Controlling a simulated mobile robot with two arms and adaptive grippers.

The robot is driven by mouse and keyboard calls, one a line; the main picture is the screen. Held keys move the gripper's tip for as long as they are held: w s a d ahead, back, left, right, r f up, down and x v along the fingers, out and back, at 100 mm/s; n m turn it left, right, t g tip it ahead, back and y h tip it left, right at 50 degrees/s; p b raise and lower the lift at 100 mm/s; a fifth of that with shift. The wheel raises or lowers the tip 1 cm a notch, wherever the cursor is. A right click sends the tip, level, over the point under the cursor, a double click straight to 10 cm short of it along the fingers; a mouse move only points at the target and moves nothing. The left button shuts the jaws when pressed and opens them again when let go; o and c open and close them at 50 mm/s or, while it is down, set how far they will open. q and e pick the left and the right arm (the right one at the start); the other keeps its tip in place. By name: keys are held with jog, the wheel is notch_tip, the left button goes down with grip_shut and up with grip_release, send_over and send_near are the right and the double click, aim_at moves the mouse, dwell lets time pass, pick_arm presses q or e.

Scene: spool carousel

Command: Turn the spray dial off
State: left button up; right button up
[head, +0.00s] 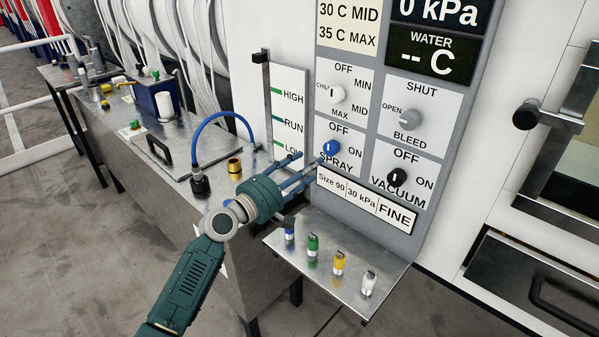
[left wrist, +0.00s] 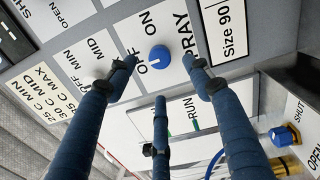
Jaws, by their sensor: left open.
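The spray dial (head: 328,148) is a blue round knob on the grey control panel, with OFF above it and ON to its right. It also shows in the left wrist view (left wrist: 159,55), between and beyond my fingertips. Its small white mark appears to lie on the OFF side there, but its exact angle is hard to tell. My left gripper (head: 306,170) is open and empty, its three blue fingers pointing at the panel. In the left wrist view the fingertips (left wrist: 160,80) spread around the knob's outline, with no clear contact. My right gripper is not in view.
The black vacuum dial (head: 397,178), grey bleed dial (head: 411,119) and white chill dial (head: 335,94) are close by. Below, a metal shelf (head: 325,285) holds several coloured nozzles. A bench (head: 180,200) with a blue hose (head: 222,115) stands left.

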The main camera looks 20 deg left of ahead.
pick_arm(q)
jog(key=shift+v, duration=1.2)
